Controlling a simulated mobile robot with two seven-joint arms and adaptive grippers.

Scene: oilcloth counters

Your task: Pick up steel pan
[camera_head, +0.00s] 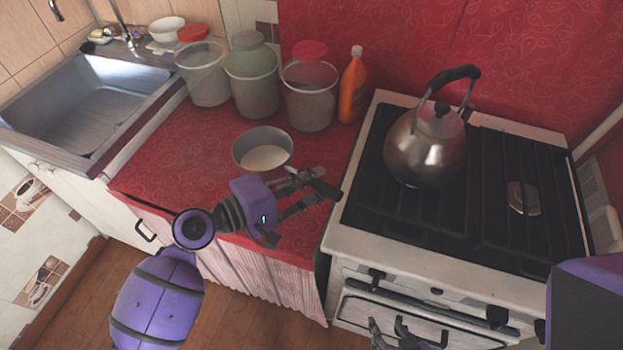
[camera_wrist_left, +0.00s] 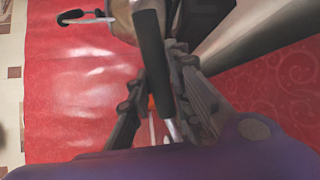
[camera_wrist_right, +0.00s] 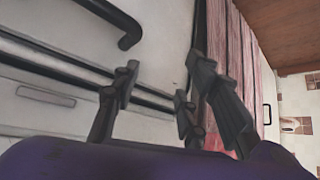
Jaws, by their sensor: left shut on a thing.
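The steel pan (camera_head: 256,138) is a round grey pan with a pale inside, on the red counter left of the stove. Its dark-tipped handle points right toward the stove. My left gripper (camera_head: 300,190) is at this handle, right of the bowl of the pan. In the left wrist view the pan's black handle (camera_wrist_left: 152,60) lies between the fingers of my left gripper (camera_wrist_left: 165,95), which are shut on it. I cannot tell whether the pan's base touches the counter. My right gripper (camera_head: 408,330) is open and empty in front of the oven; it also shows in the right wrist view (camera_wrist_right: 160,90).
A steel kettle (camera_head: 425,150) stands on the stove (camera_head: 350,225) to the right. Several lidded containers (camera_head: 252,85) and an orange bottle (camera_head: 353,88) stand behind the pan. A sink (camera_head: 75,110) is at the left. The counter's left front is clear.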

